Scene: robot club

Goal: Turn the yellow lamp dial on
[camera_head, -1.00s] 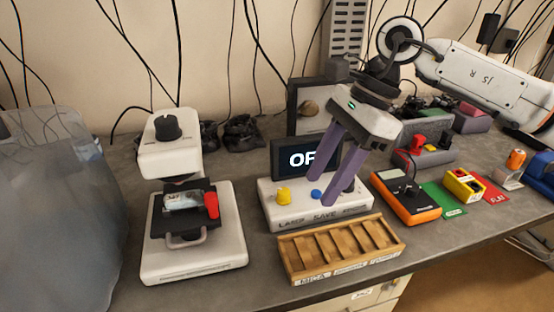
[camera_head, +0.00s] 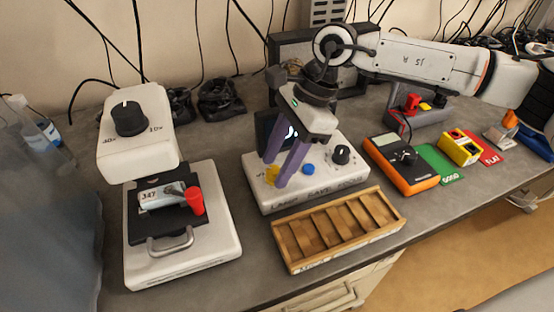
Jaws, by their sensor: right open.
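The yellow lamp dial (camera_head: 271,177) is on the left of the white control box (camera_head: 325,190), whose front is lettered LAMP, SAVE and FOCUS. My right gripper (camera_head: 276,172) has two purple fingers, spread apart and pointing down at the dial. The fingertips are at the dial, one on each side in this view, and partly cover it. I cannot tell whether they touch it. The dark screen (camera_head: 265,128) behind is mostly hidden by the gripper; only a bit of white lettering shows. My left gripper is not in view.
A blue button (camera_head: 308,169) and a black knob (camera_head: 342,154) are on the same box. A wooden slide tray (camera_head: 337,228) lies in front. A white microscope (camera_head: 218,256) stands left. An orange meter (camera_head: 402,164) and a yellow block (camera_head: 459,148) are to the right.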

